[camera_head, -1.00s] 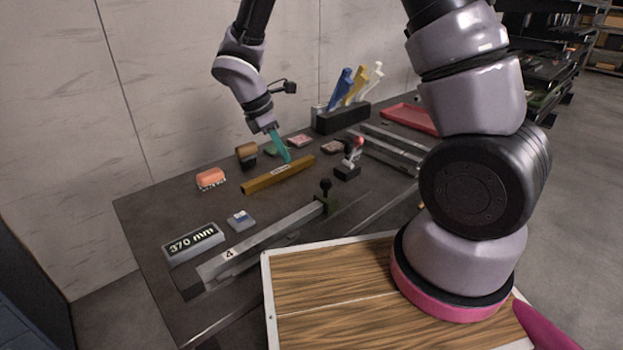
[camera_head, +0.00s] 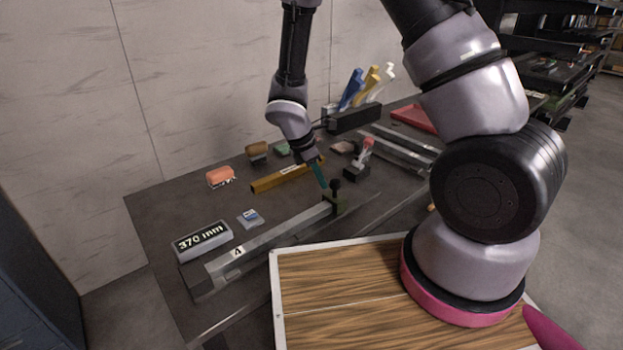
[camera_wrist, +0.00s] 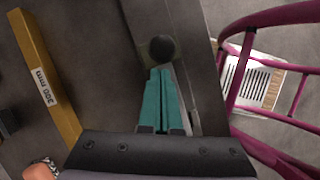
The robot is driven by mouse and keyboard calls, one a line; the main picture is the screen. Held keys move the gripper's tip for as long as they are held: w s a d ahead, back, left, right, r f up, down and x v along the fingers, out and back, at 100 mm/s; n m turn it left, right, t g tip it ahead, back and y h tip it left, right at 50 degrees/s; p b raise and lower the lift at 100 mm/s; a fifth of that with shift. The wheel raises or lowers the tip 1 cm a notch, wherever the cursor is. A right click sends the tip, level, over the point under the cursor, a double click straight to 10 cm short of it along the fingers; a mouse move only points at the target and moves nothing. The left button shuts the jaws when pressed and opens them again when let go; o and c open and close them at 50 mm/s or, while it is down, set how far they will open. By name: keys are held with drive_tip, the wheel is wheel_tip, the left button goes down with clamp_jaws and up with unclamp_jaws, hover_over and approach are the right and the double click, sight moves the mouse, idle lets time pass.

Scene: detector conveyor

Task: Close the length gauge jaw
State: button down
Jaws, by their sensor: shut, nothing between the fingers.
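The length gauge is a long grey rail (camera_head: 282,235) marked 4, lying along the front of the dark table. Its sliding jaw is a dark olive block with a black ball knob (camera_head: 335,186) at the rail's far end. The display (camera_head: 202,240) beside the near end reads 370 mm. My gripper (camera_head: 322,182) has teal fingers, shut and empty, pointing down right beside the knob. In the wrist view the black knob (camera_wrist: 162,48) is just beyond the fingertips (camera_wrist: 160,72). I cannot tell whether they touch it.
A yellow bar (camera_head: 270,183) labelled 300 mm lies behind the rail. A red-knobbed device (camera_head: 360,163) stands right of the jaw. An orange block (camera_head: 220,177) and a small blue-white card (camera_head: 250,218) lie left. A wood-topped tray (camera_head: 345,285) is in front.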

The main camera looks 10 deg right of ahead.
drive_tip(key=shift+d, duration=0.1)
drive_tip(key=w+d, duration=0.4)
drive_tip(key=d, duration=0.3)
drive_tip(key=shift+w+d, duration=0.2)
drive_tip(key=shift+d, duration=0.15)
wheel_tip(320, 180, up, 17)
drive_tip(key=m+y, duration=0.1)
drive_tip(key=m, duration=0.3)
hover_over(327, 194)
drive_tip(key=s+d+r+m+t+y, duration=0.2)
drive_tip(key=s+d+r+m+t, duration=0.1)
drive_tip(key=s+r+m, duration=0.5)
drive_tip(key=s+d+r+m+t+y, duration=0.3)
drive_tip(key=s+r+m, duration=0.5)
drive_tip(key=r+m, duration=0.3)
wheel_tip(327, 194, up, 2)
drive_tip(key=shift+s+r+m+y, duration=0.25)
drive_tip(key=shift+s+m+y, duration=0.05)
drive_tip(key=shift+s, duration=0.05)
